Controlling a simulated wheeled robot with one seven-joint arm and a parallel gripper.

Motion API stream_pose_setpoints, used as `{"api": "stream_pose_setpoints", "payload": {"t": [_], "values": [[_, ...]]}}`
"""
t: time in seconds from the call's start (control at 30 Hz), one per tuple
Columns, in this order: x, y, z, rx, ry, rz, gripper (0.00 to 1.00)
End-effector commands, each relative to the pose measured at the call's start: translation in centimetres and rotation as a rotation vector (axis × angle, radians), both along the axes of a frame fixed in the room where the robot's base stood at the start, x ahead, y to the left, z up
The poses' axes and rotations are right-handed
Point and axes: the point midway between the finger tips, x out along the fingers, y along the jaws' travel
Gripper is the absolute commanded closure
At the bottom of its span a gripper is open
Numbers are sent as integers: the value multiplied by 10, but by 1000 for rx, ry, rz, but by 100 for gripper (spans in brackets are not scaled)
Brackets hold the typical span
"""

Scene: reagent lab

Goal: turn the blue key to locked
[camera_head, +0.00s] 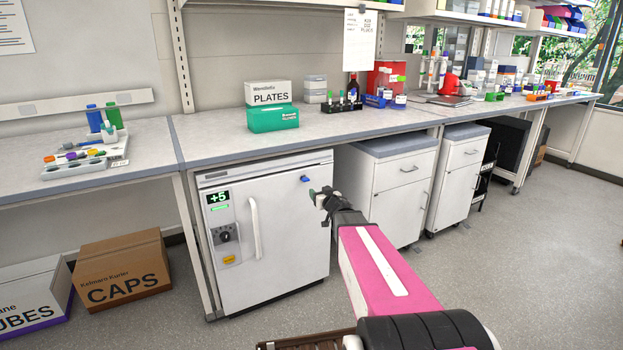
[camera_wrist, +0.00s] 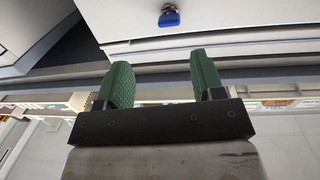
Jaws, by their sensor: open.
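The small blue key (camera_head: 305,179) sits near the top right of the white fridge door (camera_head: 285,235). In the wrist view the blue key (camera_wrist: 169,17) shows at the top edge, ahead of the fingers and between their lines. My gripper (camera_head: 318,194) is in front of the fridge's right side, a little below and right of the key in the head view. Its two green fingers (camera_wrist: 161,82) are apart with nothing between them. They do not touch the key. The key's turn position is too small to tell.
The door has a vertical handle (camera_head: 255,228) and a +5 display panel (camera_head: 219,198) on its left. The bench top (camera_head: 215,143) overhangs the fridge. A white drawer cabinet (camera_head: 398,190) stands to the right.

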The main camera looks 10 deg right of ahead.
Motion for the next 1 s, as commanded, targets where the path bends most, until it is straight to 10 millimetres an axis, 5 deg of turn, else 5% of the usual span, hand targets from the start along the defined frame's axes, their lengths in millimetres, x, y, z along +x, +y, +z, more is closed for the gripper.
{"api": "stream_pose_setpoints", "payload": {"t": [0.37, 1.0], "values": [[12, 13, 6, 13, -35, 92, 38], [101, 42, 6, 13, -34, 90, 38]]}}
